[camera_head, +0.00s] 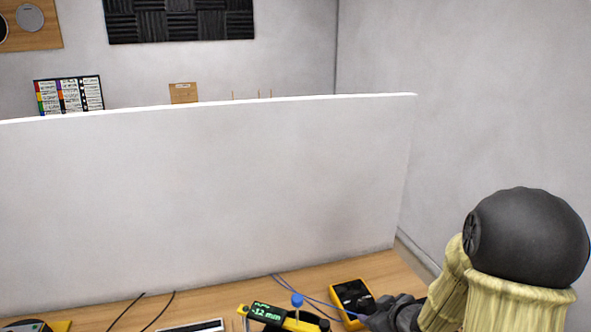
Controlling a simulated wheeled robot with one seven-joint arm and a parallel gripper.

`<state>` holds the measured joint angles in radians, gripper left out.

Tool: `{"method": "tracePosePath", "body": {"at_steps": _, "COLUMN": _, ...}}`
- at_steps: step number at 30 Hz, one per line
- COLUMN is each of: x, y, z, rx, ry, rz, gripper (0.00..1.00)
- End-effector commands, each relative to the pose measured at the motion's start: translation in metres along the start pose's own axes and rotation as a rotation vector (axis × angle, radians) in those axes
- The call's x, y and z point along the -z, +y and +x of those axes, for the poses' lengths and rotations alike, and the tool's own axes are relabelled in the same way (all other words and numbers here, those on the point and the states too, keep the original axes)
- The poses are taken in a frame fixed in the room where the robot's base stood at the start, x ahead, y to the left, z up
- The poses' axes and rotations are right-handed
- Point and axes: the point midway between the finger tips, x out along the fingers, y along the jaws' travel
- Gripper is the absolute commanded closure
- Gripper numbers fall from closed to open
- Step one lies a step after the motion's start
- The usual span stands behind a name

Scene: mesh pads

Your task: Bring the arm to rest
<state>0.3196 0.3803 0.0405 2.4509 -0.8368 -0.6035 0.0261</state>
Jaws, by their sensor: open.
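My arm comes in at the lower right, with a large black round joint and cream ribbed sleeves. The dark end of the arm, my gripper (378,316), is low in the picture, just right of a yellow-edged black device (351,297). The gripper is open. Its fingers are small and partly cut off by the lower edge, so their exact shape is hard to see. I cannot tell whether it touches the device or the blue cable beside it.
A yellow and black meter with a green display (268,312) and a blue knob (297,299) lies on the wooden table (225,297). Blue cables (318,299) run between the meter and device. A tall white panel (200,195) stands behind. Black wires (128,310) lie left.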

Motion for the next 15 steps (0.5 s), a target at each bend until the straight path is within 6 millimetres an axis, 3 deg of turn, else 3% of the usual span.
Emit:
{"method": "tracePosePath", "body": {"at_steps": 8, "x": -0.02, "y": -0.019, "z": -0.046, "rx": -0.144, "ry": -0.309, "rz": 0.209, "gripper": 0.53}}
{"method": "tracePosePath", "body": {"at_steps": 15, "x": -0.04, "y": -0.073, "z": -0.097, "rx": -0.132, "ry": -0.543, "rz": 0.447, "gripper": 0.53}}
